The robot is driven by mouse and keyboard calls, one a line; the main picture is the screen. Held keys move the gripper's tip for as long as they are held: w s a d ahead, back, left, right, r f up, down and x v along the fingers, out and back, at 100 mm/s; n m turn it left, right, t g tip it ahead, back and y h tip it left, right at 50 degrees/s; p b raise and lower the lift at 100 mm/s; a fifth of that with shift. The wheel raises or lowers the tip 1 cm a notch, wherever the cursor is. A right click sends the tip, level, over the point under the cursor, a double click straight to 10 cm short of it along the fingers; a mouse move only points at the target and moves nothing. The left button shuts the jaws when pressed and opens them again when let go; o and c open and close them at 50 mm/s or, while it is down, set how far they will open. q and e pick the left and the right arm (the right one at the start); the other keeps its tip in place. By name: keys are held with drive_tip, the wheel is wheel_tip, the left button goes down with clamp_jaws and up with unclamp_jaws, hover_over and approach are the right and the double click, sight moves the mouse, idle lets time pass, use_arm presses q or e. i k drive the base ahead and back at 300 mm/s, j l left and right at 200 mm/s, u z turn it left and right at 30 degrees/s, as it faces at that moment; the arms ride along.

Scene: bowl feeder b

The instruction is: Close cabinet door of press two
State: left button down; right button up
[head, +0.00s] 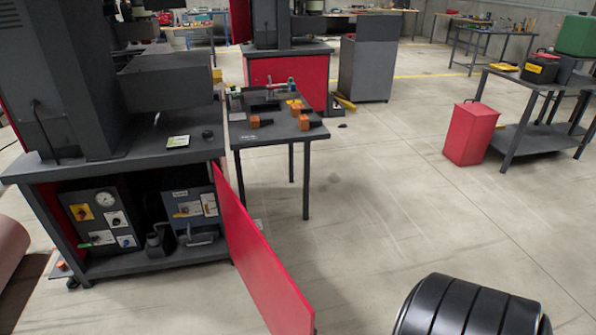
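A press (60,75) with a dark grey body stands at the left on a cabinet (140,145). The cabinet's red door (258,262) is open. It is hinged at the cabinet's right front edge and swings out toward the bottom centre of the head view. Inside the open cabinet are a control panel (100,212) with a gauge and knobs, and a second grey unit (190,210). Neither of my grippers shows in the head view. I cannot tell from this frame whether the press is number two.
A small dark table (275,132) with orange parts stands behind the door. A red bin (470,133) and a grey shelf table (530,140) stand at the right. Another red cabinet (290,80) is at the back. The concrete floor right of the door is largely clear.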

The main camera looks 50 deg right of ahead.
sight(284, 310)
drive_tip(key=k+l, duration=0.1)
drive_tip(key=l, duration=0.6)
drive_tip(key=k+l+z, duration=0.1)
drive_tip(key=l, duration=0.65)
drive_tip(key=k+l+z, duration=0.1)
drive_tip(key=l, duration=0.6)
drive_tip(key=i+l+u, duration=0.35)
drive_tip(key=l, duration=0.25)
drive_tip(key=i+l+u, duration=0.15)
drive_tip(key=l, duration=0.2)
